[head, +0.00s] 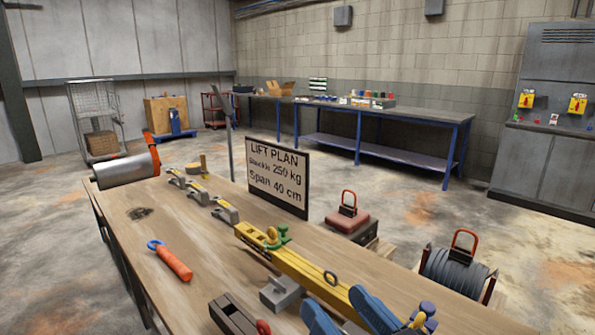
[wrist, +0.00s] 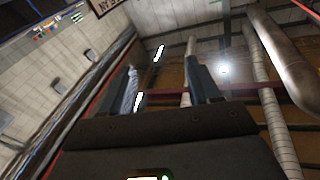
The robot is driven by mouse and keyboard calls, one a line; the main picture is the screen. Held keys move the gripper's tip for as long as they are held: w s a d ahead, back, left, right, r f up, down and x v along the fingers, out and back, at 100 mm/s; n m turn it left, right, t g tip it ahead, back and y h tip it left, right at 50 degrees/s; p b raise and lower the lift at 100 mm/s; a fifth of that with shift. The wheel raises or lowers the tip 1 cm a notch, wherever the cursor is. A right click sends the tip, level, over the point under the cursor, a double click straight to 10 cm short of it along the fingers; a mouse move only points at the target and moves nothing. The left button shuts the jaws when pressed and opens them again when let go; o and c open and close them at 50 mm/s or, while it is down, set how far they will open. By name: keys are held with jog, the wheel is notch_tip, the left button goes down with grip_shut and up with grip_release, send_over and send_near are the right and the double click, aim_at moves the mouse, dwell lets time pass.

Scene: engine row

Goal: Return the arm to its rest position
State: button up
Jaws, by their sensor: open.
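My gripper (wrist: 160,60) shows in the wrist view with its two dark fingers apart. Nothing is between the fingers; wall and light strips show through the gap. The wrist view is tilted and mostly takes in walls, pipes and bright lamps, away from the bench top. In the head view, two rounded blue shapes (head: 375,312) stand at the bottom edge, over the near end of the bench; I cannot tell whether they are my gripper's fingers. The arm itself is not clearly seen there.
The wooden bench (head: 125,235) holds a yellow beam (head: 310,275), an orange-handled tool (head: 172,262), a grey cylinder (head: 124,170) and a lift plan sign (head: 277,178). A cable reel (head: 455,272) and a red-topped case (head: 348,222) stand to the right. Open floor lies beyond.

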jog(key=s+d+f+m+h, duration=0.3)
jog(key=s+d+f+h, duration=0.1)
jog(key=s+f, duration=0.25)
jog(key=s+d+f+m+h, duration=0.35)
jog(key=s+f, duration=0.25)
jog(key=s, duration=0.2)
jog(key=s+d+f+n+g+h, duration=0.1)
jog(key=s+d, duration=0.3)
jog(key=s, duration=0.4)
jog(key=s+d+n+g+h, duration=0.1)
jog(key=s+d+n, duration=0.1)
jog(key=s+d, duration=0.45)
notch_tip(320, 180, down, 10)
jog(key=s+a+b, duration=0.1)
jog(key=b, duration=0.9)
jog(key=shift+s+a, duration=0.35)
jog(key=shift+s, duration=0.05)
jog(key=shift+y, duration=0.25)
jog(key=shift+c, duration=0.3)
